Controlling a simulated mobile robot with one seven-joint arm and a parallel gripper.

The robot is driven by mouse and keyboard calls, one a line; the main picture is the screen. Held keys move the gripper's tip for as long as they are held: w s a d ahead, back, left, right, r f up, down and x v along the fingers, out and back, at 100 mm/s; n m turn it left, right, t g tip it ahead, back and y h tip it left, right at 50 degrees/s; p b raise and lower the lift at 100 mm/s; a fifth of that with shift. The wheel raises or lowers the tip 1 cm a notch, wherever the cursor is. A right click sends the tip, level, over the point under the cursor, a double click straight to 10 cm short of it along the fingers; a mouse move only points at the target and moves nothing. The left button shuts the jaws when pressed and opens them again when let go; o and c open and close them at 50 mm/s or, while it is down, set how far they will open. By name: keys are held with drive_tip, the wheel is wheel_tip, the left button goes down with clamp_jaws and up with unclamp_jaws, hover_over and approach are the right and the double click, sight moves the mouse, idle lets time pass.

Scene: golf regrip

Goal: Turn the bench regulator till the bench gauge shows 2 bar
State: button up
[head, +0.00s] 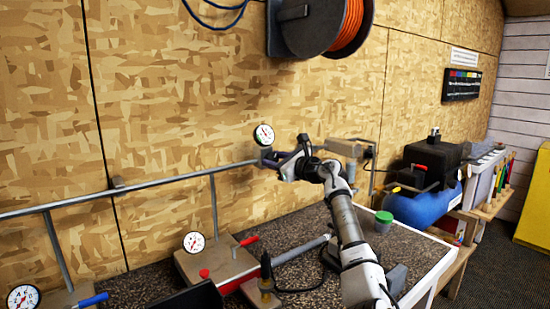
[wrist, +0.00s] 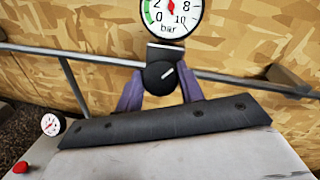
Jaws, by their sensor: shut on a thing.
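The bench regulator knob (wrist: 160,77) is a round black knob with a white pointer mark, tilted to the upper right. It sits just under the bench gauge (wrist: 172,14), a white round dial marked in bar with a green arc at its low end. The gauge's top is cut off in the wrist view; its red needle points up, out of the green arc. The gauge also shows in the head view (head: 264,134), too small to read. My gripper (wrist: 160,90) has its purple fingers shut on the knob, one on each side. In the head view my arm hides the knob.
A metal pipe (head: 150,182) runs along the wall behind the bench. Another gauge (head: 194,242) and red-handled fittings stand at left on the bench. A green-lidded jar (head: 383,221) stands right of my arm. An orange hose reel (head: 325,25) hangs above.

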drive_tip(key=shift+n+g, duration=0.3)
drive_tip(key=shift+n, duration=0.3)
drive_tip(key=o, duration=1)
drive_tip(key=shift+d, duration=0.1)
drive_tip(key=shift+b+v, duration=2.35)
drive_tip(key=shift+v, duration=4.5)
